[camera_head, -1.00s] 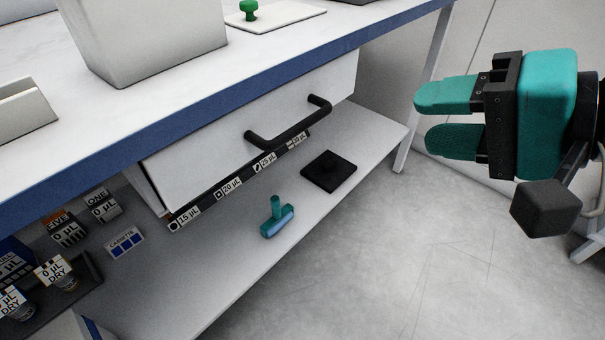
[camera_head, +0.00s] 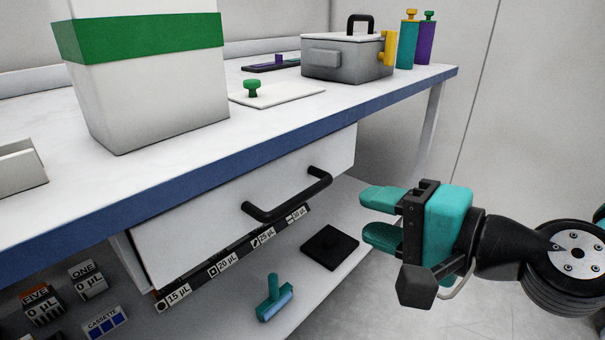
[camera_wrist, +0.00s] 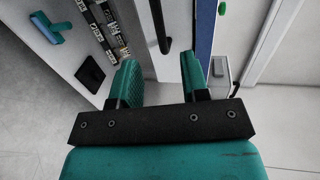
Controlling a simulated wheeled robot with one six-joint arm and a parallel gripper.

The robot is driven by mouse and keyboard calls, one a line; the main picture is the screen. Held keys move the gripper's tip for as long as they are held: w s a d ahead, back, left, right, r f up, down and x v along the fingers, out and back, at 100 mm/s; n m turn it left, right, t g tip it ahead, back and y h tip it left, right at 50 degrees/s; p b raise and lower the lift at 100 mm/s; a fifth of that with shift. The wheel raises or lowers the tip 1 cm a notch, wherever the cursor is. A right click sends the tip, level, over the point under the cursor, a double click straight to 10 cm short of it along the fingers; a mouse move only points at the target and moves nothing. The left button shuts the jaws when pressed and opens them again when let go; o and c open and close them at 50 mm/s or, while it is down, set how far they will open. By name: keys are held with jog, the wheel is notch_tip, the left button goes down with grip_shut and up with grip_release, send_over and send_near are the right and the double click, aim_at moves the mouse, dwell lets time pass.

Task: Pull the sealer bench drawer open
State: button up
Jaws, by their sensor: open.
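The white drawer (camera_head: 185,225) sits under the blue-edged bench top, with a black bar handle (camera_head: 290,197) across its front. In the wrist view the handle (camera_wrist: 160,25) runs lengthwise beyond the fingertips, in line with the gap between them. My gripper (camera_head: 372,218) has teal fingers spread apart with nothing between them. It is to the right of the handle, apart from it. In the wrist view my gripper (camera_wrist: 160,75) is also open and empty. Whether the drawer is fully closed I cannot tell.
The bench top (camera_head: 300,105) carries a white bin with a green band (camera_head: 140,40), a grey lidded box (camera_head: 345,60) and colored bottles (camera_head: 408,45). A lower shelf holds a teal T-shaped tool (camera_head: 273,300) and a black pad (camera_head: 329,248). Open floor lies at the lower right.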

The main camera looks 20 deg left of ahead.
aim_at(307, 198)
jog(key=p+x, duration=0.1)
jog(key=x, duration=0.5)
jog(key=p+x, duration=0.2)
jog(key=x, duration=0.4)
jog(key=shift+w+a+f, duration=0.1)
jog(key=shift+a+f, duration=0.2)
jog(key=shift+a, duration=0.05)
grip_shut()
